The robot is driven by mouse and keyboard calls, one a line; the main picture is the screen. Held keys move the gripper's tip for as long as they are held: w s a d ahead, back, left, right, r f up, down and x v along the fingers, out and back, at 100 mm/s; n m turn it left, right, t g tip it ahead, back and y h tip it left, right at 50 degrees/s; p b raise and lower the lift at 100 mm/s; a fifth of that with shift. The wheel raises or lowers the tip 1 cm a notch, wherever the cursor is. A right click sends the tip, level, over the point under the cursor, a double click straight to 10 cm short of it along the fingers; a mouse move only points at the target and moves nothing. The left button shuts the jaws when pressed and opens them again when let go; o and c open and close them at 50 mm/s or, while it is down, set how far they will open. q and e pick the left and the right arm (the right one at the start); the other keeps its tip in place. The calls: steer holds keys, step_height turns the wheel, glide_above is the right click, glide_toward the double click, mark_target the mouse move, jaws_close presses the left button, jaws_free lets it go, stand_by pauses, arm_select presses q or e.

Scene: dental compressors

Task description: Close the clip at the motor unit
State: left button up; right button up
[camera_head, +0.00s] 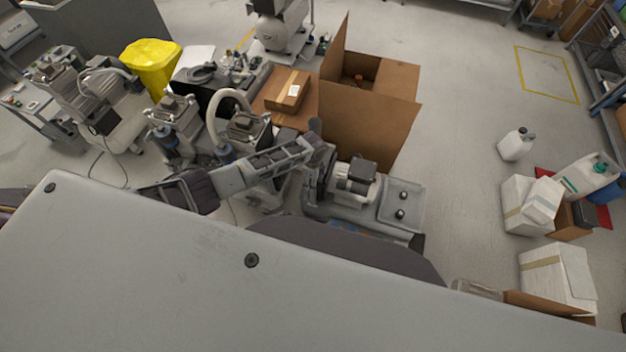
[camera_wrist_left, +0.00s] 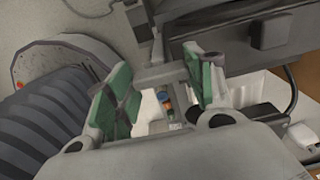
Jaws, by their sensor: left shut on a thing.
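The motor unit (camera_head: 354,183), grey with a ribbed motor, sits on a grey base in the middle of the head view. My left arm reaches in from the left, and its gripper (camera_head: 318,160) is at the unit's left side, partly hidden by its own links. In the left wrist view the two green-padded fingers of my left gripper (camera_wrist_left: 158,64) stand apart with a grey bar-shaped clip (camera_wrist_left: 163,73) between them. The gripper is shut on this clip. How far the clip is closed cannot be told. My right gripper is not in view.
An open cardboard box (camera_head: 370,125) stands just behind the motor unit. Other compressors (camera_head: 175,125) and a yellow bin (camera_head: 152,66) are at the left. White boxes (camera_head: 530,205) and a canister (camera_head: 516,144) are at the right. The floor between is clear.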

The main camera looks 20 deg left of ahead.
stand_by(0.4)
arm_select(q)
steer(key=o, duration=1)
steer(key=shift+r, duration=0.1)
step_height(320, 180, up, 12)
stand_by(0.6)
stand_by(0.5)
